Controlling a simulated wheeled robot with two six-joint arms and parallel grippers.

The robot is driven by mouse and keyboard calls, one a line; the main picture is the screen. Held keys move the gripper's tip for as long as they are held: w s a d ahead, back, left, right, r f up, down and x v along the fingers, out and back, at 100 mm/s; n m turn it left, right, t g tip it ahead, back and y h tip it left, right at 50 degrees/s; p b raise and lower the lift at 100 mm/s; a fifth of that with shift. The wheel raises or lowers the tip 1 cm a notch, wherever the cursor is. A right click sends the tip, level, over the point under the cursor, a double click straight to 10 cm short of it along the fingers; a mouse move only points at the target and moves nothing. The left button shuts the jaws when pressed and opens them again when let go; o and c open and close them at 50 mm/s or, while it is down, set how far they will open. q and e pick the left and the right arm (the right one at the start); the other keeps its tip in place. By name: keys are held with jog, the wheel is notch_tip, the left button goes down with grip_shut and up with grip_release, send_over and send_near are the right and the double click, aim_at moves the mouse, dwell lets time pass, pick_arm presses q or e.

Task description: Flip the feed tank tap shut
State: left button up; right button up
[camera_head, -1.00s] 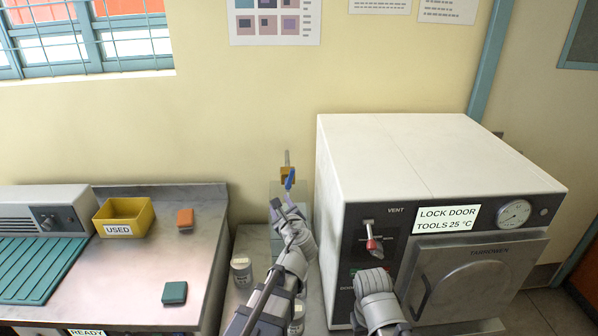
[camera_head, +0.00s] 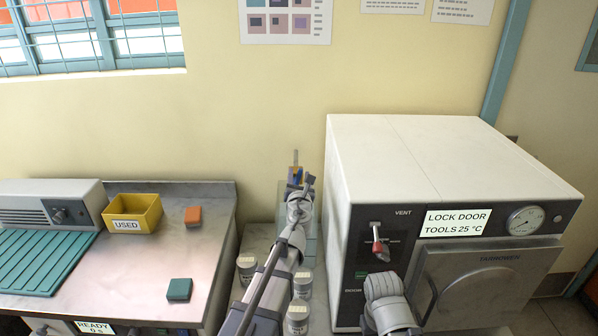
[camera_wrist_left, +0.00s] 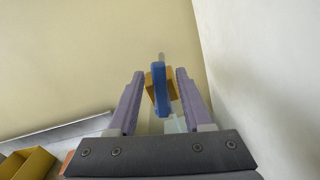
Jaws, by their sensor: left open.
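The feed tank tap has a brass body and a blue lever (camera_wrist_left: 159,88). In the head view the brass body (camera_head: 295,170) shows small just beyond my left gripper (camera_head: 301,183), which hides most of the lever. In the left wrist view the left gripper (camera_wrist_left: 155,85) is open, with one finger on each side of the blue lever and a gap on both sides. The lever points toward the camera there, in front of the brass. A pale, glassy part of the tank (camera_head: 312,250) shows beside my left arm. My right gripper is not seen; only part of the right arm shows.
Several grey jars (camera_head: 299,318) stand near my left arm. A yellow bin (camera_head: 135,213) sits on the left bench. The wall is behind the tap.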

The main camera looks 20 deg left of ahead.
aim_at(299, 171)
pick_arm(q)
jog(key=x, duration=0.3)
jog(key=shift+w+a, duration=0.1)
jog(key=shift+w, duration=0.15)
grip_shut()
dwell(0.4)
